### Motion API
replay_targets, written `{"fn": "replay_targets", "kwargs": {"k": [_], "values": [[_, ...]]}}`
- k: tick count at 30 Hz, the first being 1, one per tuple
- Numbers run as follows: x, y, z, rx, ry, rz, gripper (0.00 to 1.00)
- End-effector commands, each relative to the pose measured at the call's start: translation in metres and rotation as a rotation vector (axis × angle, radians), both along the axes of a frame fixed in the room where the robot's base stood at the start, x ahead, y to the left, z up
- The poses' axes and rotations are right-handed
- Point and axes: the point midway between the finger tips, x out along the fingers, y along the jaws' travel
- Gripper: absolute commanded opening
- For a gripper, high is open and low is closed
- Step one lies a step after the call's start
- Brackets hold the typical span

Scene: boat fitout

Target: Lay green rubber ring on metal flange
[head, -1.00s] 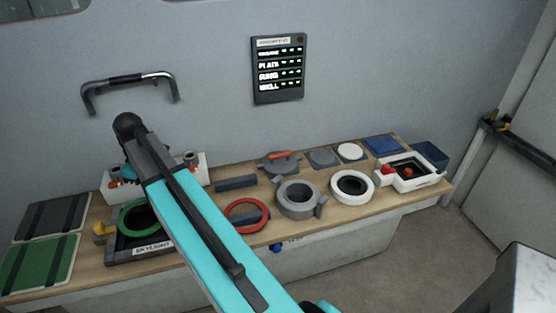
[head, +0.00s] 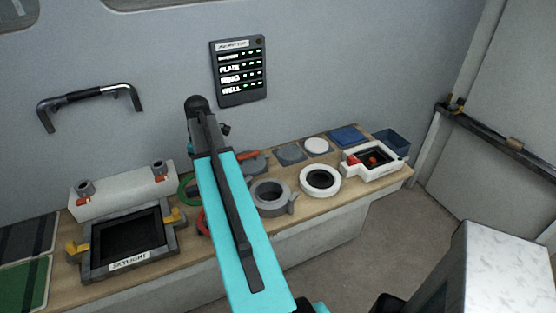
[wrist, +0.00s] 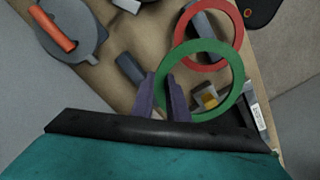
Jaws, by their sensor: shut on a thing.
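The green rubber ring (wrist: 237,82) is held at its edge between the fingers of my gripper (wrist: 163,80) in the wrist view. In the head view only the ring's left part (head: 184,190) shows beside my arm, which hides the gripper. The ring appears above the bench, partly overlapping the red ring (wrist: 230,22) in the wrist view. The grey metal flange (head: 256,189), a thick ring with side lugs, sits on the bench right of my arm. Its centre looks open and nothing lies on it.
The skylight frame (head: 172,236) stands left, before a white block (head: 110,198). A grey round part with an orange handle (wrist: 75,48) lies behind the flange. A white ring (head: 334,185) and a white box (head: 385,174) stand to its right. A marble-topped block (head: 500,262) is at front right.

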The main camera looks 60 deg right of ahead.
Motion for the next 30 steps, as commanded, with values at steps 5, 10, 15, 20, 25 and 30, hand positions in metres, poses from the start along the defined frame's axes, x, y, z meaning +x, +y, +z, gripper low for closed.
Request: {"fn": "replay_targets", "kwargs": {"k": [5, 10, 15, 20, 25, 30], "values": [[-0.037, -0.043, 0.001, 0.002, 0.000, -0.044, 0.00], [-0.074, -0.080, 0.000, 0.002, 0.000, -0.083, 0.00], [-0.114, -0.113, -0.001, 0.004, 0.000, -0.121, 0.00], [-0.151, -0.139, -0.002, 0.005, -0.001, -0.154, 0.00], [-0.180, -0.157, -0.003, 0.005, -0.001, -0.178, 0.00], [-0.192, -0.164, -0.004, 0.005, -0.002, -0.186, 0.00]]}}
